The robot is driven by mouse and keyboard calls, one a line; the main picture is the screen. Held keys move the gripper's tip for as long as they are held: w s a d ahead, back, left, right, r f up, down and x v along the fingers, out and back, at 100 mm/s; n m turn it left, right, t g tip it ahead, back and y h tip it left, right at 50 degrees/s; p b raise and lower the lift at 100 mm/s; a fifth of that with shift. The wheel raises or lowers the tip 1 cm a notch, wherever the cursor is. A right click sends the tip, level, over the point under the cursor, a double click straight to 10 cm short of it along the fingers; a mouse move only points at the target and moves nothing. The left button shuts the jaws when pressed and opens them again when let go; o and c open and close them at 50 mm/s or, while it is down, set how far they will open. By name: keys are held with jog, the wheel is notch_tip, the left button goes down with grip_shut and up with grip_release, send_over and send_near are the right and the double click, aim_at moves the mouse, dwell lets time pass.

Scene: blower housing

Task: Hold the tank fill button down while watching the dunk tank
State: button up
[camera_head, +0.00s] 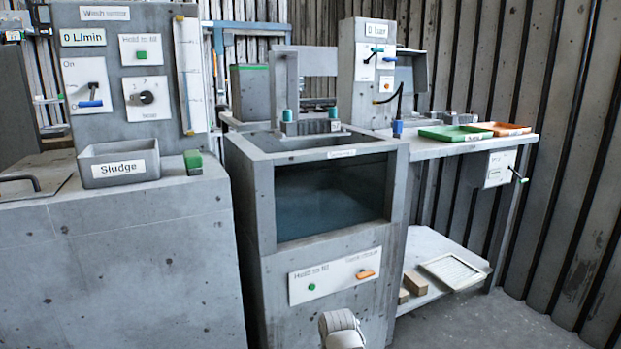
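The dunk tank (250,215) is a grey concrete-like cabinet in the middle with a dark front window (330,198). The window looks dark teal, with a darker band near the top; I cannot be sure where a liquid level lies. Below it, a white panel (334,279) labelled "Hold to fill" carries the green tank fill button (311,287) on the left and an orange handle (365,274) on the right. A pale rounded part of my arm shows at the bottom edge, below and right of the button in the picture. No gripper fingers are visible.
At left, the wash station (130,75) has another green "Hold to fill" button (141,55), a "Sludge" bin (119,164) and a green-topped block (193,162). At right, a bench holds green (455,133) and orange (500,128) trays. Bare floor shows at bottom right.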

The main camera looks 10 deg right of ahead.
grip_shut()
dwell(1.2)
